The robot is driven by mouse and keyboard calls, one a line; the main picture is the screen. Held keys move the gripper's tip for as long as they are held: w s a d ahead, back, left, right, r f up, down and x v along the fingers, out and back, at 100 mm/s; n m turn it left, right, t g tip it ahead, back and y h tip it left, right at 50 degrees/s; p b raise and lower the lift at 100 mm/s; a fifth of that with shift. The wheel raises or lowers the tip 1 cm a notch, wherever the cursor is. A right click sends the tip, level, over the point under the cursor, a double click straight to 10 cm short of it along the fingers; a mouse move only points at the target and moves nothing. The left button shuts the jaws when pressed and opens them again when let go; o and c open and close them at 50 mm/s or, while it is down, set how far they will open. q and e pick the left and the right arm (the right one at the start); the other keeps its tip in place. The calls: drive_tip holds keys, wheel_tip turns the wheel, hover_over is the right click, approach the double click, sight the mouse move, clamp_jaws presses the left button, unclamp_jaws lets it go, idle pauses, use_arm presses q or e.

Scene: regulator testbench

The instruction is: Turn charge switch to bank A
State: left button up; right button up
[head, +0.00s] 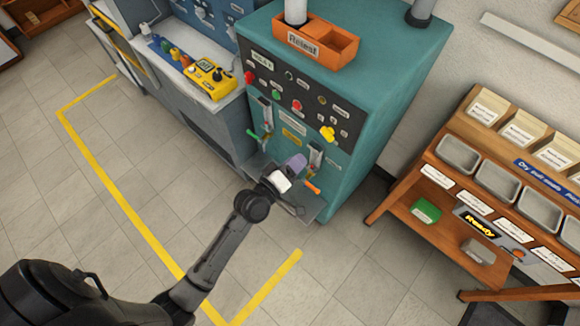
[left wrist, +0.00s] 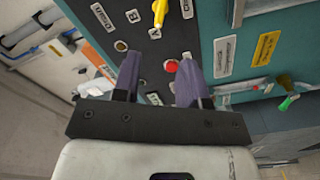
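A yellow knob (head: 327,134) sticks out of the dark panel on the teal cabinet's front, at the panel's lower right. It also shows at the top of the left wrist view (left wrist: 160,12), beyond my fingertips. I take it for the charge switch, but its label is too small to read. My left gripper (head: 296,161) is in front of the cabinet, below and left of the knob in the head view. In the left wrist view its two purple fingers (left wrist: 161,68) are apart, with nothing held between them. My right gripper is out of view.
Red button (head: 297,104) and green button (head: 276,94) share the panel. Levers with green (head: 253,135) and orange (head: 312,187) handles project below it. An orange Retest bin (head: 318,47) sits on the cabinet; a wooden rack (head: 450,130) stands right. Floor left is clear.

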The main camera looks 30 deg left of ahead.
use_arm(q)
drive_tip(key=shift+s+a, duration=0.2)
drive_tip(key=shift+s, duration=0.8)
